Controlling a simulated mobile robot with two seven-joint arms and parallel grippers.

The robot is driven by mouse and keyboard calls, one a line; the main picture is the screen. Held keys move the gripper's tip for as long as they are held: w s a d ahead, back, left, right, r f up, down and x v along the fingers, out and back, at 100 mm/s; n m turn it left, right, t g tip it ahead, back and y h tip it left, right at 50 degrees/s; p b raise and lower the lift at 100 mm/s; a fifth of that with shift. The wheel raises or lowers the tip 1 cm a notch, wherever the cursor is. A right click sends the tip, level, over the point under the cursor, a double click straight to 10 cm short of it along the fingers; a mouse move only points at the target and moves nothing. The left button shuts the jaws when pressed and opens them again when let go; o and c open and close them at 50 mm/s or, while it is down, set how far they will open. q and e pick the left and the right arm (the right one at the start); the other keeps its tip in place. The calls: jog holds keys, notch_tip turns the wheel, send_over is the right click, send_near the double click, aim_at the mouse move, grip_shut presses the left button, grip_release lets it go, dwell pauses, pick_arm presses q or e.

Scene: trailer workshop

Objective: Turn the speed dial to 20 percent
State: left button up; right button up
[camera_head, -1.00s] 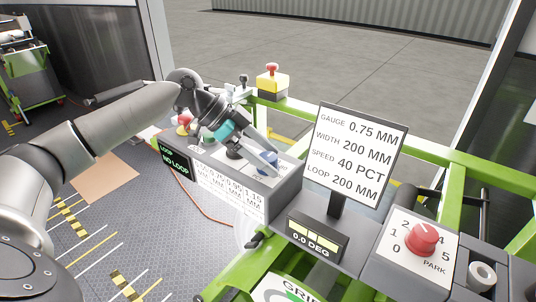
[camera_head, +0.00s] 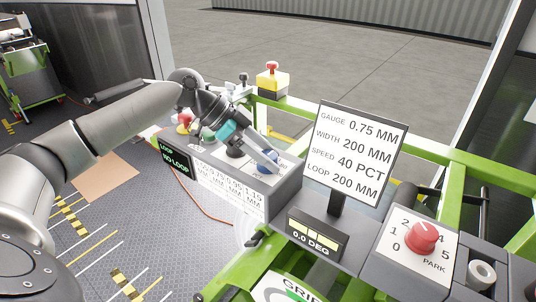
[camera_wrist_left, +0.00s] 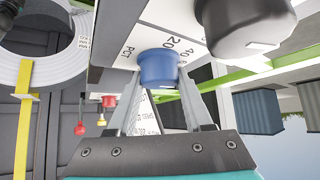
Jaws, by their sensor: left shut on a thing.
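The speed dial is a blue round knob (camera_wrist_left: 158,67) on a white label with "PCT", "20" and "40" marks, seen in the left wrist view. In the head view the blue dial (camera_head: 267,163) is partly hidden by my left gripper (camera_head: 272,160). My left gripper's two fingers (camera_wrist_left: 158,90) are shut on the dial's sides. I cannot see which mark the dial points at. The sign (camera_head: 352,152) reads SPEED 40 PCT, with gauge 0.75 MM, width 200 MM and loop 200 MM. My right gripper is not in view.
A large dark knob (camera_wrist_left: 243,25) sits close beside the blue dial. A red selector knob (camera_head: 422,237) with marks to 5 and PARK is at the right. A yellow box with a red button (camera_head: 271,80) stands behind. Green rails (camera_head: 440,150) frame the panel.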

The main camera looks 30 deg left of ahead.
pick_arm(q)
grip_shut()
jog(key=shift+s+r+n+t+y+p, duration=0.1)
jog(key=shift+n+t+y+p, duration=0.35)
jog(key=shift+n+p, duration=0.4)
jog(key=n+t+y+p, duration=0.1)
jog(key=n+y+p, duration=0.1)
jog(key=p, duration=0.3)
jog(key=n+t+y+p, duration=0.2)
jog(key=n+p, duration=0.3)
jog(key=p, duration=0.1)
jog(key=shift+d+y, duration=0.1)
jog(key=shift+y, duration=0.15)
jog(key=shift+n+y+p, duration=0.5)
jog(key=shift+n+p, duration=0.1)
jog(key=shift+n, duration=0.15)
jog(key=shift+n+t+y+p, duration=0.25)
jog(key=shift+n+y+p, duration=0.3)
jog(key=shift+n+y, duration=0.5)
jog(key=n+y, duration=0.2)
jog(key=n, duration=0.2)
jog(key=shift+y, duration=0.35)
jog(key=shift+f+n+g+y, duration=0.2)
jog(key=shift+n+g+y, duration=0.95)
jog(key=shift+n, duration=0.6)
